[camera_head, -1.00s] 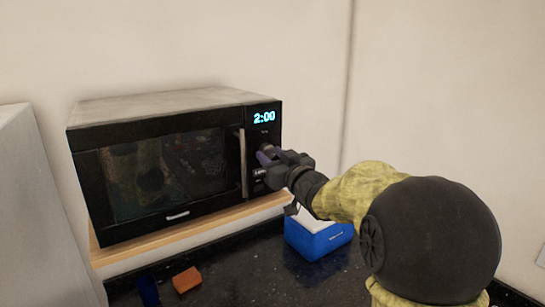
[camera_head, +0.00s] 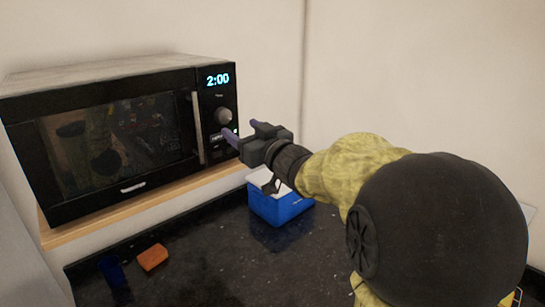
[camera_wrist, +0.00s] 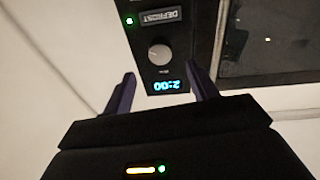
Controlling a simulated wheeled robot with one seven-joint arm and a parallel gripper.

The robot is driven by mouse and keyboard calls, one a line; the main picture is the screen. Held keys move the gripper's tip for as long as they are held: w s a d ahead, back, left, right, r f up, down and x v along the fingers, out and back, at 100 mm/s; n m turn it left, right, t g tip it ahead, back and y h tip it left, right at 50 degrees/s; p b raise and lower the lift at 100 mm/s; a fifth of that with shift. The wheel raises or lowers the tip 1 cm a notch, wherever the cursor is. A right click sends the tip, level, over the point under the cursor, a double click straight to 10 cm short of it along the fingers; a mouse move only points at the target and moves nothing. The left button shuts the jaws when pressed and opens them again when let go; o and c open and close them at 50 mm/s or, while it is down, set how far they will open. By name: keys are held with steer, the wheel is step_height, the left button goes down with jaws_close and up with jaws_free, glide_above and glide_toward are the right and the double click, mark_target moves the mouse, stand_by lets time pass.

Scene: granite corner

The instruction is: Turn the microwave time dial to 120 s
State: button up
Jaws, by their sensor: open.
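The black microwave (camera_head: 112,135) stands on a wooden shelf at the left in the head view. Its display (camera_head: 217,80) reads 2:00. The round grey time dial (camera_head: 223,116) sits below the display. In the wrist view the panel is upside down, with the dial (camera_wrist: 159,54) above the display (camera_wrist: 168,86). My gripper (camera_head: 245,130) is open and empty, in front of the panel and to the right of the dial. In the wrist view the two purple fingers (camera_wrist: 162,88) are spread apart, and the dial lies beyond their tips, untouched.
A blue box (camera_head: 280,205) with a white top stands on the dark counter (camera_head: 210,262) below my gripper. An orange block (camera_head: 152,257) and a blue cup (camera_head: 112,270) are at the front left. The microwave door handle (camera_head: 198,128) is left of the dial. A wall is behind.

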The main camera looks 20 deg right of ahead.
steer(key=b+v, duration=0.2)
steer(key=v, duration=0.8)
steer(key=shift+s, duration=0.25)
steer(key=shift+d, duration=0.1)
step_height(320, 180, down, 18)
steer(key=w+d+m+g+h, duration=0.2)
steer(key=m+g+h, duration=0.3)
steer(key=g+h, duration=0.15)
steer(key=s+a+f+g, duration=0.3)
steer(key=s+f+g, duration=0.1)
steer(key=s+f, duration=0.3)
steer(key=s+a+f+g, duration=0.3)
steer(key=s+f+g, duration=0.2)
steer(key=s+f, duration=0.2)
step_height(320, 180, down, 2)
steer(key=shift+s+a+f, duration=0.15)
steer(key=shift+s+a, duration=0.2)
steer(key=shift+a, duration=0.05)
